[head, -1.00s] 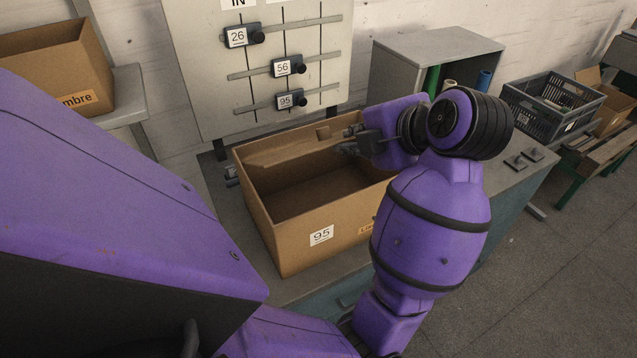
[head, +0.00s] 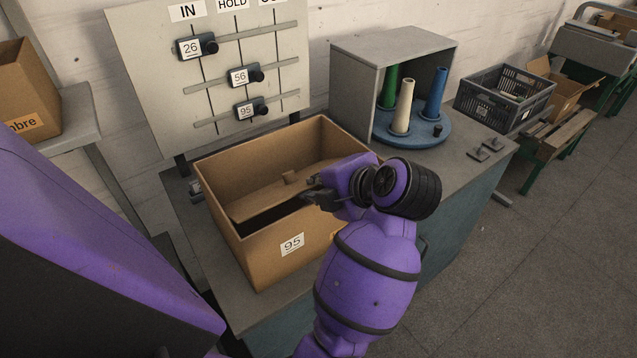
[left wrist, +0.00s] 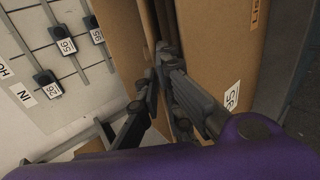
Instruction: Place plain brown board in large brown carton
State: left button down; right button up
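The large brown carton (head: 268,245) stands open-topped on the bench, with a white "95" label on its front; it also shows in the left wrist view (left wrist: 215,45). The plain brown board (head: 262,201), with a small raised tab on its upper edge, lies inside the carton below the rim, tilted along the back side. Its lower part is hidden. My left gripper (head: 314,190) is over the carton's opening, beside the board's right part. My right gripper is out of view.
A panel (head: 150,80) with numbered sliders stands behind the carton. A grey cabinet (head: 350,70) and a blue disc (head: 440,130) with coloured cones are at the back right. A dark crate (head: 500,105) is farther right. Another carton (head: 28,95) sits on a shelf at left.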

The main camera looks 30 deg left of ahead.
pick_arm(q)
jog(key=shift+s+f, duration=0.1)
jog(key=shift+f, duration=0.6)
jog(key=c, duration=2.2)
grip_release()
jog(key=shift+d, duration=0.1)
jog(key=shift+f, duration=0.15)
jog(key=shift+a+r+v, duration=0.15)
jog(key=shift+r+v, duration=0.05)
jog(key=shift+v, duration=1.95)
jog(key=shift+a+r+v, duration=0.15)
jog(key=shift+r+v, duration=0.05)
jog(key=shift+v, duration=1.95)
jog(key=shift+a+r+v, duration=0.1)
jog(key=shift+r+v, duration=0.1)
jog(key=shift+v, duration=1.95)
jog(key=shift+w, duration=0.25)
